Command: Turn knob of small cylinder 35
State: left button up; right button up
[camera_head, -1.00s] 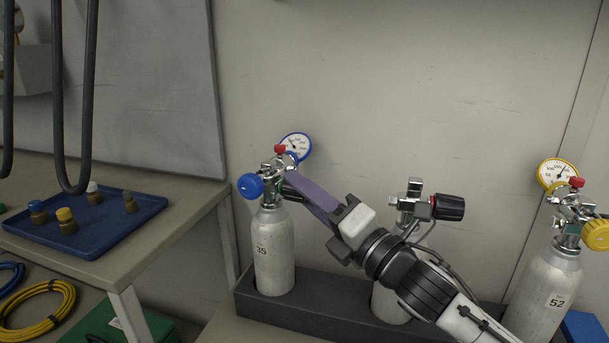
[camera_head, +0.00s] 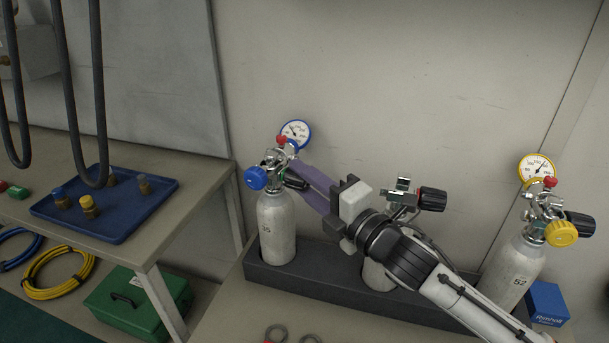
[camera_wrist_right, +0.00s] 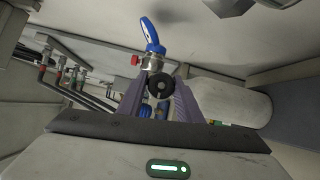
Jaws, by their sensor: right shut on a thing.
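Small cylinder 35 (camera_head: 277,230) is a grey-white bottle standing upright at the left of the rack, with a chrome valve on top. A blue knob (camera_head: 255,178) faces front left and a black knob (camera_head: 296,184) faces right. My right gripper (camera_head: 301,177) comes in from the right, its purple fingers shut on the black knob. The wrist view shows the round black knob (camera_wrist_right: 160,87) between the two fingers (camera_wrist_right: 160,92). A blue-rimmed gauge (camera_head: 296,132) and a small red cap (camera_head: 281,140) sit above the valve. My left gripper is not in view.
A dark rack (camera_head: 325,284) holds the cylinders. A middle cylinder with a black and red knob (camera_head: 432,199) stands behind my right arm. Cylinder 52 (camera_head: 511,270) is at the right. A bench with a blue tray (camera_head: 125,222) is at the left; hoses hang above it.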

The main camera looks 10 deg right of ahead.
jog(key=o, duration=1)
jog(key=shift+o, duration=0.2)
jog(key=v, duration=1)
jog(key=shift+s, duration=0.15)
jog(key=shift+c, duration=0.2)
